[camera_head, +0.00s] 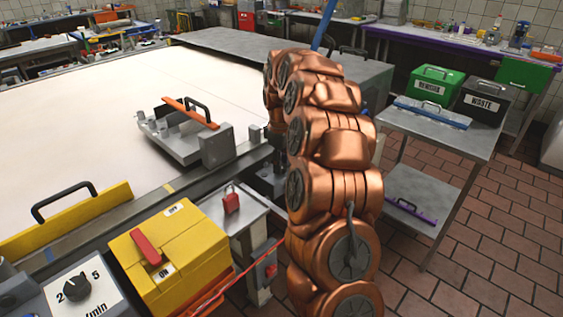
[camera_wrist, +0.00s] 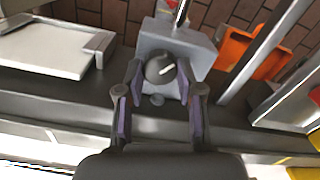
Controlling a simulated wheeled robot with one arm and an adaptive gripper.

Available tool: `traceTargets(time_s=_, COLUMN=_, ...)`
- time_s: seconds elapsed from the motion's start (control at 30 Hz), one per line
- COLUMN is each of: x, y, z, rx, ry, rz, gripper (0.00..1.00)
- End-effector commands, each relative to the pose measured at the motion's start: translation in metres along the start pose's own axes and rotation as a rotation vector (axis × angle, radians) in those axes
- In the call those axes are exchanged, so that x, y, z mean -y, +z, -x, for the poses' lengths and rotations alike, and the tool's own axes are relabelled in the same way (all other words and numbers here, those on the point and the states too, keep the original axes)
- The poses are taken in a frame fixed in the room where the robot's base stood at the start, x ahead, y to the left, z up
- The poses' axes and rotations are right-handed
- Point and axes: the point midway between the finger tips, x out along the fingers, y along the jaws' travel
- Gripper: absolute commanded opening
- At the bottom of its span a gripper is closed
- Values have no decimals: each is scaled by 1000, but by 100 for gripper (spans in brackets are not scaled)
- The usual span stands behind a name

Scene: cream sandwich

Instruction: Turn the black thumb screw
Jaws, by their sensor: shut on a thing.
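The black thumb screw (camera_wrist: 158,70), a round dark knob with a white mark on its face, sits on a light grey block (camera_wrist: 190,45) in the wrist view. My gripper (camera_wrist: 160,80) has one finger on each side of it and is shut on it. In the head view my copper arm hides the thumb screw, and only a dark part of my gripper (camera_head: 268,180) shows beside the conveyor's edge.
A grey fixture with an orange bar (camera_head: 185,135) stands on the conveyor (camera_head: 90,110). A yellow box with a red switch (camera_head: 175,255) and a black dial (camera_head: 76,289) are at front left. A steel cart (camera_head: 465,150) holds REWORK (camera_head: 437,85) and WASTE (camera_head: 484,102) bins.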

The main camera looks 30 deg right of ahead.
Motion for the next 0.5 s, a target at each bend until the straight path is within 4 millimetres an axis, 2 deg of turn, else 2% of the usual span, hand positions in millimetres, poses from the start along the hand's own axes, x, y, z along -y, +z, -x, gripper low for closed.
traceTargets(time_s=0.5, x=0, y=-1, z=1, rx=-3, ry=4, rz=114, gripper=2)
